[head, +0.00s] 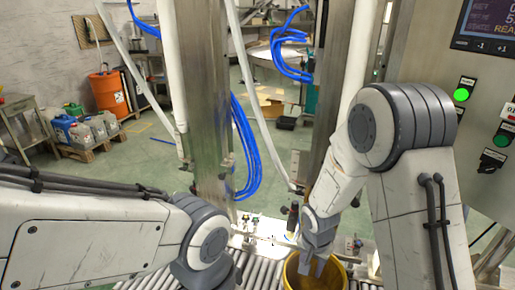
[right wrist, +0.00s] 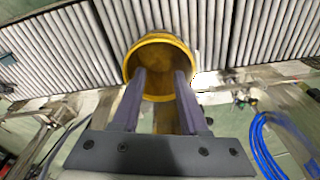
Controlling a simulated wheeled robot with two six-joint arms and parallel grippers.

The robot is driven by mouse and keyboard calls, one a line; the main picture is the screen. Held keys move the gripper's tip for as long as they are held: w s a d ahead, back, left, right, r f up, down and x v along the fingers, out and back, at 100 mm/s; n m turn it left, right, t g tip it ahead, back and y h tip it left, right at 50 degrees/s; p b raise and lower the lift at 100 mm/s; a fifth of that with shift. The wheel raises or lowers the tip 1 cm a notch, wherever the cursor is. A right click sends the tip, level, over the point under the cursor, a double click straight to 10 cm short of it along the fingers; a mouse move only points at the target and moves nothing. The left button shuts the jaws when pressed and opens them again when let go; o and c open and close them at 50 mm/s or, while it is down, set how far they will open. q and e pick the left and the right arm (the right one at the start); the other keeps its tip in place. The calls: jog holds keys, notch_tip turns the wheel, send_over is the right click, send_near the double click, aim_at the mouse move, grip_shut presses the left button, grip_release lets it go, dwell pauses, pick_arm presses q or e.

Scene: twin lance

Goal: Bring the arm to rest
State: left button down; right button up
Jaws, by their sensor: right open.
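My right arm reaches down from the right in the head view, and its gripper (head: 318,264) is over the mouth of a yellow open container (head: 289,275). In the right wrist view the two fingers of the gripper (right wrist: 161,80) are apart, with the same yellow container (right wrist: 129,65) beyond and between them. Nothing is held between the fingers. I cannot tell whether the fingertips are inside the rim. My left arm lies across the lower left of the head view, and its gripper is out of the picture.
A roller conveyor (right wrist: 222,28) runs by the container. Steel columns stand ahead, with blue hoses (head: 250,150) hanging on them. A control panel with a screen (head: 485,22) and a lit green lamp (head: 461,94) is at the right. An orange drum (head: 108,92) and pallet (head: 88,150) stand far left.

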jog(key=s+a+r+n+p, duration=0.2)
jog(key=s+a+r+n, duration=0.2)
jog(key=r, duration=0.4)
jog(key=s+a+r+n+p, duration=0.1)
jog(key=s+a+r+n, duration=0.2)
jog(key=s+r, duration=0.3)
jog(key=s+a+r+n+g+y+p, duration=0.1)
jog(key=s+a+r+n+p, duration=0.2)
jog(key=s+r+n, duration=0.4)
jog(key=s+r, duration=0.3)
jog(key=s, duration=0.1)
jog(key=shift+y, duration=0.3)
jog(key=shift+w, duration=0.1)
grip_shut()
